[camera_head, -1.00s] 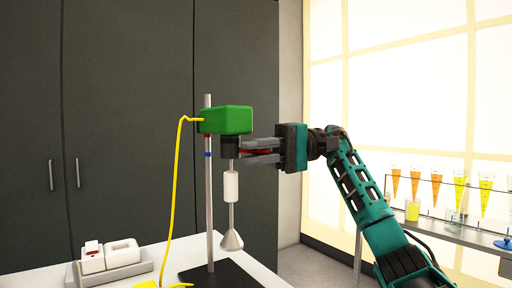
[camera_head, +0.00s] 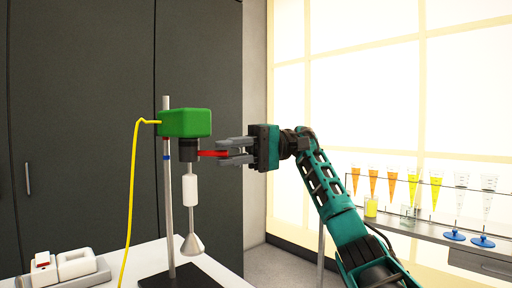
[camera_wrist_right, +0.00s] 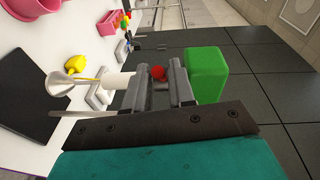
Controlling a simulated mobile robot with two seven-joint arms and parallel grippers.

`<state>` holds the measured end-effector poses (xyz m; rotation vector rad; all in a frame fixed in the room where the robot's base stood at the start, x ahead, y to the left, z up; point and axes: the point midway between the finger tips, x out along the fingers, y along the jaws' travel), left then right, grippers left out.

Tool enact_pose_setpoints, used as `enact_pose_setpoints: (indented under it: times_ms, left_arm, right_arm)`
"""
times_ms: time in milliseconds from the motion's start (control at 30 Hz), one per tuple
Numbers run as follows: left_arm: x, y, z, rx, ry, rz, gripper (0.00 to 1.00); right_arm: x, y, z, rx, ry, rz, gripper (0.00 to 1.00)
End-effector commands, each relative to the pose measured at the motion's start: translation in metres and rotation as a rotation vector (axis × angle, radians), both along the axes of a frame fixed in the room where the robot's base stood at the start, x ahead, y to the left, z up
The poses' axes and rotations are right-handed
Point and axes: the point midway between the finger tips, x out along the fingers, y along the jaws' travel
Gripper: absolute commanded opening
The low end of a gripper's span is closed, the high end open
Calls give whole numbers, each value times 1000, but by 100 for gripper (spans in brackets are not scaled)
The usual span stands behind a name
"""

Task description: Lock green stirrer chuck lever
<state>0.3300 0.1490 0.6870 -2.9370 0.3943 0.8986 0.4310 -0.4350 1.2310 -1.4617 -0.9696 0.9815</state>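The green stirrer head (camera_head: 185,123) is clamped on an upright rod (camera_head: 168,200). Below it is a dark chuck (camera_head: 188,150) with a red lever (camera_head: 209,153) sticking out to the right, roughly level. A shaft with a white sleeve (camera_head: 190,190) and a cone-shaped tip hangs below. My right gripper (camera_head: 226,152) is open, right of the chuck, with its fingers above and below the lever's outer end. In the right wrist view the red lever end (camera_wrist_right: 158,72) shows between the two separated fingers; contact cannot be told. My left gripper is not in view.
A yellow cable (camera_head: 131,200) hangs left of the rod. A white device (camera_head: 75,264) sits on the white table at lower left. A shelf (camera_head: 430,235) with several orange, yellow and clear cones stands at right. Dark cabinets (camera_head: 80,120) are behind.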

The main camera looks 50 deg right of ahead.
Motion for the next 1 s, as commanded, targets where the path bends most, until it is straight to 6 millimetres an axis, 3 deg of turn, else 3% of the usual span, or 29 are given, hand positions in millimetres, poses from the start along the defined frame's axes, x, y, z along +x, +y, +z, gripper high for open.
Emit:
enact_pose_setpoints:
  times_ms: [200,400,633,1000]
  left_arm:
    - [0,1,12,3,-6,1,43]
    - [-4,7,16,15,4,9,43]
    - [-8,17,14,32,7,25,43]
    - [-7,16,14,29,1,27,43]
  right_arm:
    - [-16,-47,8,6,-1,-5,24]
    - [-25,-74,11,2,1,-3,24]
    - [-31,-89,9,3,-1,-2,24]
    - [-32,-91,7,2,-3,-2,24]
